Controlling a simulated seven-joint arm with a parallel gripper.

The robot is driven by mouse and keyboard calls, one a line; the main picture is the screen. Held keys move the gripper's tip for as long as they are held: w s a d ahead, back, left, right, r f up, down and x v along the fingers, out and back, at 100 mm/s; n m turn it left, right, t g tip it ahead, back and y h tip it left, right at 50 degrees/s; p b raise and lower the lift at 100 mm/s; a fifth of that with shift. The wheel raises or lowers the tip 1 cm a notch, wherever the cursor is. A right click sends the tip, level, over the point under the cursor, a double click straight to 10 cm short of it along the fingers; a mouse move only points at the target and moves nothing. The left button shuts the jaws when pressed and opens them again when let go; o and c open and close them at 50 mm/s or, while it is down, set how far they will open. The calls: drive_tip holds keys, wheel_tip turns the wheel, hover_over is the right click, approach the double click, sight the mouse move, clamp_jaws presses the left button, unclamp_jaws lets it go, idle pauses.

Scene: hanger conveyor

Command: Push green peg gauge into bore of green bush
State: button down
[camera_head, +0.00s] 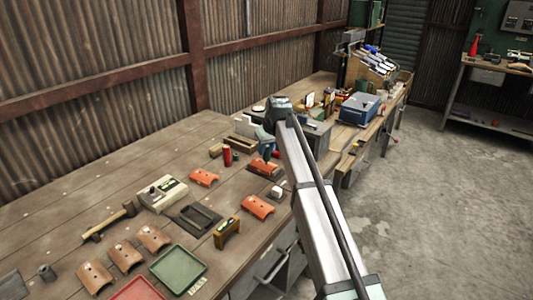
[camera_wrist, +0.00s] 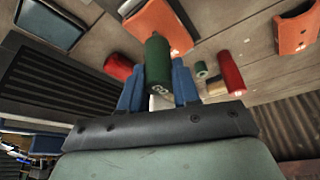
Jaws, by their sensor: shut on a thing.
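The green peg gauge (camera_wrist: 157,62) is a dark green cylinder with a pale mark near its lower end in the wrist view. It sits between the blue fingers of my gripper (camera_wrist: 158,88), which is shut on it. A small green ring-ended piece (camera_wrist: 201,69), which looks like the green bush, is on the bench to the right of the peg gauge, apart from it. In the head view my gripper (camera_head: 268,143) is over the bench near an orange curved plate (camera_head: 264,167). The peg gauge is not clear in the head view.
A red cylinder (camera_head: 227,155) stands left of my gripper; in the wrist view, red cylinders lie on both sides. Orange curved plates (camera_head: 204,177) and (camera_head: 258,206), a dark tray (camera_head: 196,217), a green tray (camera_head: 178,269) and a hammer (camera_head: 108,222) occupy the near bench.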

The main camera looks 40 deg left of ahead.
drive_tip(key=r, duration=0.7)
drive_tip(key=shift+a+r, duration=0.3)
drive_tip(key=shift+a, duration=0.1)
drive_tip(key=a+f, duration=0.2)
drive_tip(key=a, duration=1.1)
drive_tip(key=shift+s+a+f, duration=0.1)
drive_tip(key=shift+s+f, duration=0.05)
drive_tip(key=shift+f, duration=0.65)
drive_tip(key=shift+s+a+f, duration=0.15)
drive_tip(key=shift+s+f, duration=0.05)
drive_tip(key=shift+f, duration=0.55)
drive_tip(key=shift+s+a+f, duration=0.1)
drive_tip(key=shift+s+f, duration=0.05)
drive_tip(key=shift+f, duration=0.65)
drive_tip(key=shift+f, duration=1.65)
drive_tip(key=c, duration=1.1)
unclamp_jaws()
drive_tip(key=shift+o, duration=0.5)
drive_tip(key=o, duration=0.5)
